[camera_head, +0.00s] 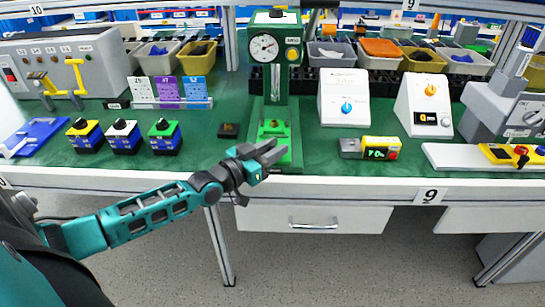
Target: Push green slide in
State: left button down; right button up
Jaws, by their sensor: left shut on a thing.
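The green dial-gauge stand (268,75) stands upright near the middle of the table. The green slide (273,129) sits low at the foot of this stand, above the table's front edge. My left gripper (276,151) reaches in from the lower left and is at the near end of the slide. Its fingers are shut on the slide there, and they hide the near end and the exact contact. My right gripper is not in view.
Black-based button boxes (122,136) stand left of the stand. A small dark block (229,130) lies just left. The table's white front edge (340,188) runs under my arm.

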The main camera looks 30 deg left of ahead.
pick_arm(q)
jog(key=c, duration=1)
grip_release()
jog(key=shift+s, duration=0.15)
jog(key=p+v, duration=0.2)
jog(key=v, duration=1)
jog(key=shift+s+a+r+p, duration=0.1)
jog(key=shift+s+a+p, duration=0.05)
jog(key=shift+s+p, duration=0.15)
jog(key=shift+o, duration=0.3)
